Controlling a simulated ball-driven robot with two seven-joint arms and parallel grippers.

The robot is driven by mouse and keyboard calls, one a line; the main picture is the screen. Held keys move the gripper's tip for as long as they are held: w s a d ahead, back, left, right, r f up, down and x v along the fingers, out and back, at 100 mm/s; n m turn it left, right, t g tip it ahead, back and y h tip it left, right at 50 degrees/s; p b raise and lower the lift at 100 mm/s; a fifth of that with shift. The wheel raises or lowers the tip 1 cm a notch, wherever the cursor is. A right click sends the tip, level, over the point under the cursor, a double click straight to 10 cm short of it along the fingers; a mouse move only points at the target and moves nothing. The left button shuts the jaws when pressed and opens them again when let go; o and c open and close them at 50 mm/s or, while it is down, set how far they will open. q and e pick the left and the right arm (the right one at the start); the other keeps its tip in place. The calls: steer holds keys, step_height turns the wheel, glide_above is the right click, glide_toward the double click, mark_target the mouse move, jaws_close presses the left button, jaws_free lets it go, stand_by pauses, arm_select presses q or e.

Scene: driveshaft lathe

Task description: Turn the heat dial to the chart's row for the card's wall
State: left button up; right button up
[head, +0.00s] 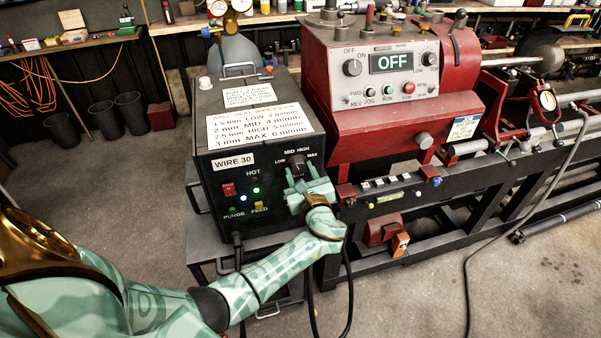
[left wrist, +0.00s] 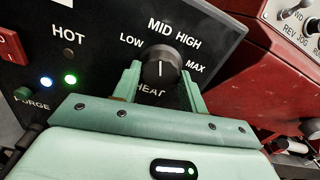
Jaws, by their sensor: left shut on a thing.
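The heat dial (left wrist: 162,66) is a black knob with a white line, on the black front panel of the welder box (head: 250,185). LOW, MID, HIGH and MAX are printed around it. In the left wrist view the line points up, about toward MID. My left gripper (left wrist: 160,90) has its fingers on either side of the dial, shut on it; in the head view the gripper (head: 308,190) partly covers the dial. The chart (head: 262,124) on the box top lists 1.5 mm LOW, 2 mm MID, 2.5 mm HIGH and 3 mm MAX. The smaller card (head: 249,95) behind it is too small to read surely.
A red switch (head: 229,189), lit lamps and a yellow FEED button (head: 259,205) are left of the dial. The red lathe (head: 395,120) stands close on the right. Black cables hang below the panel. Open floor lies to the left.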

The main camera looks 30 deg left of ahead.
arm_select(q)
steer(key=shift+n, duration=0.3)
steer(key=n+b, duration=0.2)
steer(key=n, duration=0.2)
steer(key=shift+f+b, duration=0.15)
steer(key=shift+b, duration=0.25)
steer(key=n+b, duration=0.1)
steer(key=n, duration=0.2)
steer(key=shift+n+b, duration=0.3)
steer(key=shift+b, duration=0.1)
steer(key=shift+n, duration=0.4)
steer(key=o, duration=1)
steer(key=shift+c, duration=0.2)
